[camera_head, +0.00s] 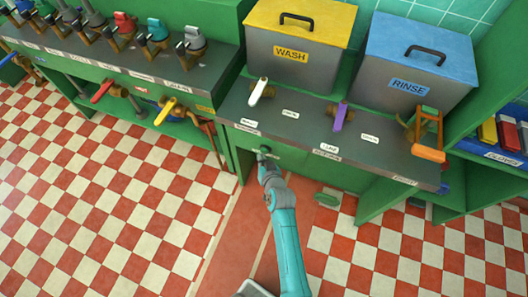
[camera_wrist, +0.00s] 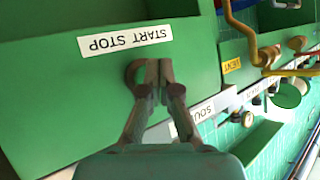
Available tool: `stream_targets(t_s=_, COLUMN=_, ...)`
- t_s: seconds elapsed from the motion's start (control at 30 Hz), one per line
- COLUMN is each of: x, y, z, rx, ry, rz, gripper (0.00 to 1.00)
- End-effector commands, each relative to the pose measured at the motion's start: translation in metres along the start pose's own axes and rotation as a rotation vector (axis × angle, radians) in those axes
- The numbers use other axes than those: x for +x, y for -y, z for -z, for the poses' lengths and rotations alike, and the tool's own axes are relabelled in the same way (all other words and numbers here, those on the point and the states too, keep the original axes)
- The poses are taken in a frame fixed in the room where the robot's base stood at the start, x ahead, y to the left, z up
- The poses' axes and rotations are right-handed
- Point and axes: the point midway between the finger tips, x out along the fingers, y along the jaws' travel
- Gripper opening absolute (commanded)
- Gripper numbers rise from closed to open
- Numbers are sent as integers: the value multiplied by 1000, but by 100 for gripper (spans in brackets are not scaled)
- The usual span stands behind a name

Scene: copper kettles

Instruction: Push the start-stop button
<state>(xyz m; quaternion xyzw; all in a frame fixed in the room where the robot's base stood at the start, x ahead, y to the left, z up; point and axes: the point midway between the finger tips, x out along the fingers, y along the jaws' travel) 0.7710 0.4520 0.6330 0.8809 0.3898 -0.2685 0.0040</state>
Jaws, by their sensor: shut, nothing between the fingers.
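The white START STOP label (camera_wrist: 125,40) shows upside down on a green panel in the wrist view. My gripper (camera_wrist: 153,66) is shut and empty, with its fingertips close to the panel beside the label. A dark reddish-brown rounded shape (camera_wrist: 132,74) shows by the fingertips; it looks like the start-stop button, mostly hidden behind the fingers. I cannot tell whether the fingers touch it. In the head view my gripper (camera_head: 264,153) is at the green front panel below the grey counter; the button is hidden there.
Above stand the yellow-lidded WASH tank (camera_head: 298,55) and the blue-lidded RINSE tank (camera_head: 410,75). A white lever (camera_head: 259,91) and a purple lever (camera_head: 340,115) sit on the counter. An orange-handled fixture (camera_head: 428,135) is at right. Checkered floor lies open at left.

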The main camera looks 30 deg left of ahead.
Motion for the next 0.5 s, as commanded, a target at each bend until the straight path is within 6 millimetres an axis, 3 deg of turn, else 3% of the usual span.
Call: stream_targets(t_s=0.5, x=4, y=-3, z=2, rx=0, ry=1, rz=0, gripper=0)
